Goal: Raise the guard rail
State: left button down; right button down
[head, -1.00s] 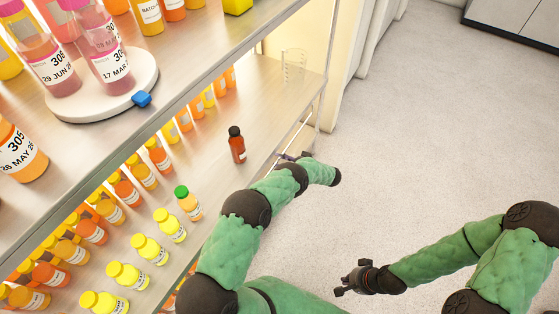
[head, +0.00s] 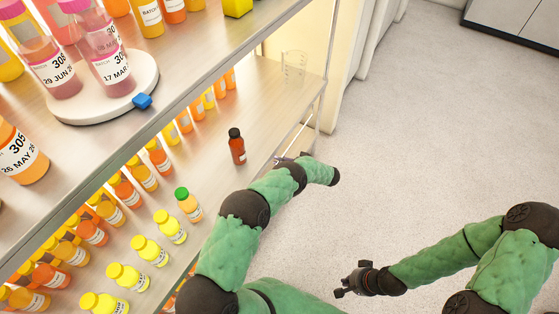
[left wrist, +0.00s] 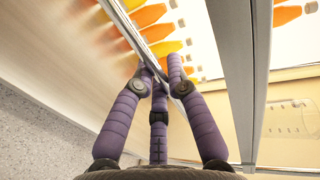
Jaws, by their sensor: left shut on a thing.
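The guard rail (head: 301,134) is a thin pale bar at the front edge of the lower shelf, near its far end. It also shows in the left wrist view as a thin metal strip (left wrist: 133,34) running down to my fingers. My left gripper (head: 284,159) is at this bar, partly hidden behind my own arm. In the left wrist view, the purple fingers of my left gripper (left wrist: 160,75) are shut on the rail. My right gripper (head: 343,290) hangs above the floor, apart from the shelf; its fingers are too small to judge.
The upper shelf carries a round white stand (head: 108,112) with pink-capped bottles. The floor (head: 430,130) to the right is clear.

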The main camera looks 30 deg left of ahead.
pick_arm(q)
jog(key=shift+s+d+r+h+p, duration=0.1)
jog(key=shift+d+r+h+p, duration=0.15)
jog(key=shift+d+h+p, duration=0.65)
jog(key=shift+s+d+r+h+p, duration=0.1)
jog(key=shift+d+r+h+p, duration=0.3)
jog(key=shift+h+p, duration=0.85)
jog(key=shift+d+r+h+p, duration=0.1)
jog(key=shift+d+h+p, duration=0.7)
jog(key=shift+h+p, duration=0.25)
jog(key=c, duration=1.2)
grip_release()
jog(key=shift+d, duration=0.1)
jog(key=v, duration=1.2)
jog(key=shift+w, duration=0.15)
